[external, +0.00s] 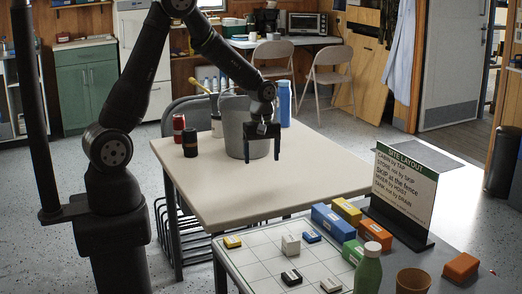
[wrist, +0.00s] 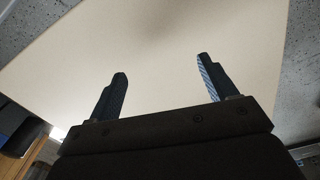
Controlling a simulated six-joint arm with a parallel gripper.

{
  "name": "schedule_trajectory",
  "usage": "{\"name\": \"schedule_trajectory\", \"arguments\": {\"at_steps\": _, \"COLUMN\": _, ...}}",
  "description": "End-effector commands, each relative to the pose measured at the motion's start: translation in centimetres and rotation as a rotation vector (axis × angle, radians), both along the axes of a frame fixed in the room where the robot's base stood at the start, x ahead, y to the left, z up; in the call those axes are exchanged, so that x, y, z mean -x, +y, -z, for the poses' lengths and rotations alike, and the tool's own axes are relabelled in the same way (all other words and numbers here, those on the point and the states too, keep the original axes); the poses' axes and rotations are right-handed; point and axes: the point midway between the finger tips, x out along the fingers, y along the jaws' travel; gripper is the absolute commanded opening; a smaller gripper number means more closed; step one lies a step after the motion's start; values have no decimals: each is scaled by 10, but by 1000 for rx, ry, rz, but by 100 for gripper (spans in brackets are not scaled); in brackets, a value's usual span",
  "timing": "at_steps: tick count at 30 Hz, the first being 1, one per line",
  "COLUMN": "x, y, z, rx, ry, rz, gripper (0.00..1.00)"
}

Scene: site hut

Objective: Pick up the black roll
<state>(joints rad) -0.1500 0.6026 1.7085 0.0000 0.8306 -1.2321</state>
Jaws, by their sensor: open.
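A small black upright cylinder with a brown band (external: 190,142) stands near the left back edge of the beige table. It is the thing most like the black roll, but I cannot be sure. My gripper (external: 263,150) points down above the table, in front of the grey bucket (external: 233,125) and to the right of the black cylinder, apart from it. The jaws are open and empty. In the wrist view, the open fingers (wrist: 162,68) show only bare tabletop between them, and no black roll is seen there.
A red can (external: 179,126) stands right behind the black cylinder. A blue bottle (external: 285,104) stands right of the bucket. The beige table's front (external: 270,195) is clear. A gridded board (external: 262,262) with small blocks, a sign (external: 404,190) and a green bottle (external: 368,270) stand nearer the camera.

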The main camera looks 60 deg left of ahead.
Motion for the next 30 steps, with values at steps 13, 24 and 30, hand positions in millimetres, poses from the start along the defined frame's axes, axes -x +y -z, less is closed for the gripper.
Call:
{"name": "schedule_trajectory", "arguments": {"at_steps": 13, "x": -1, "y": 0, "z": -65, "rx": -1, "ry": -9, "rz": 0, "gripper": 77}}
{"name": "schedule_trajectory", "arguments": {"at_steps": 24, "x": -4, "y": 32, "z": -164, "rx": 1, "ry": 2, "rz": 21, "gripper": 77}}
{"name": "schedule_trajectory", "arguments": {"at_steps": 30, "x": -8, "y": 99, "z": -166, "rx": 0, "ry": 1, "rz": 85, "gripper": 77}}
